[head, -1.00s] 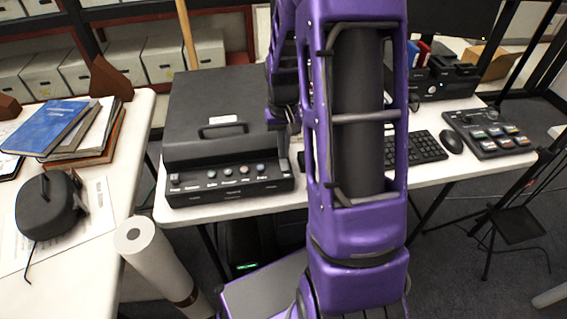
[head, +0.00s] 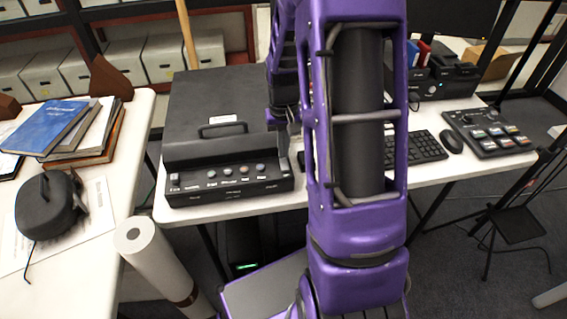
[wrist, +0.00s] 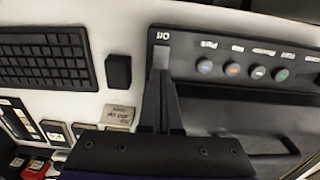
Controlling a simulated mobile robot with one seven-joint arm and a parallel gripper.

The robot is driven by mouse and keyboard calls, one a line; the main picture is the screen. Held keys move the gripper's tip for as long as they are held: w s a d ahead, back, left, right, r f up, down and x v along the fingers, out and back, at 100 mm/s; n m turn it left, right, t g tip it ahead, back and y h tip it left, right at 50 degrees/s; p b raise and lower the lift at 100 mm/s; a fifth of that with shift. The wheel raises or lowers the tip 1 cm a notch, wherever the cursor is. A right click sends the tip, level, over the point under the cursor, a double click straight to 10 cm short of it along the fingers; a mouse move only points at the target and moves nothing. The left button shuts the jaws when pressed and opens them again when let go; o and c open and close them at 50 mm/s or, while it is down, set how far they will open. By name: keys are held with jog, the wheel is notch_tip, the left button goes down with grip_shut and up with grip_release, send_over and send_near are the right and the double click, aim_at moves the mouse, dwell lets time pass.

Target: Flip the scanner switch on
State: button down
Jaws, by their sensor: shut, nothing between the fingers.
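The scanner (head: 215,100) is a large black box on the white table in the head view, with a lid handle and a front strip of buttons and small labels. The wrist view shows its panel (wrist: 235,92) with a row of round coloured buttons. My gripper (wrist: 160,75) is shut, with its fingertips at the left end of that panel. A light grey piece lies at the tips, below a small label; I cannot tell whether it is the switch or part of the fingers. The switch's position is not clear.
A keyboard (head: 428,147), a mouse (head: 451,142) and a button console (head: 490,134) stand on the right of the table. A small black block (wrist: 118,70) and a light block (wrist: 117,116) lie near my fingers. A paper roll (head: 158,260) leans at the front left.

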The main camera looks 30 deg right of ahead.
aim_at(283, 161)
jog(key=shift+f+b, duration=0.55)
jog(key=shift+f, duration=0.35)
jog(key=shift+r, duration=0.1)
jog(key=shift+r+p, duration=2.7)
jog(key=shift+r, duration=0.85)
jog(key=shift+w, duration=0.1)
